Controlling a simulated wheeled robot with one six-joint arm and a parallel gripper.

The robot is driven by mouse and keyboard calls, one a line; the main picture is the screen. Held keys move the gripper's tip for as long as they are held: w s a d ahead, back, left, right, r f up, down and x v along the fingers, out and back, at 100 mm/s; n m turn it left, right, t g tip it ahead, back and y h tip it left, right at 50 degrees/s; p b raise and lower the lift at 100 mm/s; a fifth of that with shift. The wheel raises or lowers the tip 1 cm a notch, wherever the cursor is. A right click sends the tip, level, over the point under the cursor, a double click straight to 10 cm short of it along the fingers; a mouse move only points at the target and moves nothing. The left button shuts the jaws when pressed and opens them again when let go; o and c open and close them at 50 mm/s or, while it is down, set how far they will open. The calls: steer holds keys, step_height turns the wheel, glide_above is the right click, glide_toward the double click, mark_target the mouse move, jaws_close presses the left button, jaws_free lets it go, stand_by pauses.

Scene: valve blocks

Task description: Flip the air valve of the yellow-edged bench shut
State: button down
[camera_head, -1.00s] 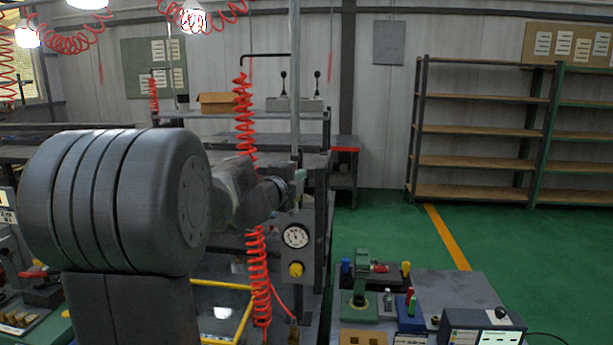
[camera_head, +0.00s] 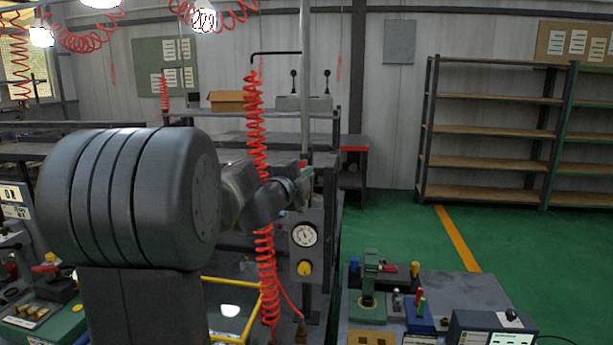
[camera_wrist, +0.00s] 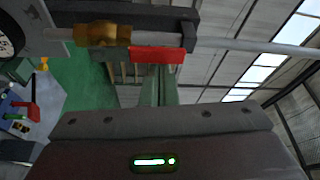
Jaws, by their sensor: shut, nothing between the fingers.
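The air valve shows in the wrist view as a brass body (camera_wrist: 100,35) on a grey pipe, with a red lever (camera_wrist: 157,55). The lever lies along the pipe in that view. My gripper (camera_wrist: 160,78) is shut and empty, its fingers pointing at the lever, with the tips close below it. I cannot tell if they touch. The yellow bench edging (camera_head: 240,283) shows lower down.
A coiled red hose (camera_head: 255,130) hangs just left of the pipe, close to my arm. A yellow knob (camera_head: 304,268) sits under the gauge. A grey side table (camera_head: 455,290) with small tools stands at right. Green floor (camera_head: 395,222) behind it is clear.

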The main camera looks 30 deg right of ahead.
steer(key=w+a+f+n+t+y+b, duration=0.1)
steer(key=w+a+f+n+t+b, duration=0.1)
steer(key=n+b, duration=0.4)
steer(key=w+a+f+n+t+y+b, duration=0.1)
steer(key=n+t+b, duration=0.4)
steer(key=n, duration=0.9)
steer(key=shift+w+a+f+b, duration=0.5)
steer(key=shift+w+a+f, duration=0.4)
steer(key=shift+a, duration=0.3)
steer(key=shift+s+n, duration=0.1)
steer(key=shift+n, duration=0.2)
steer(key=shift+r, duration=0.1)
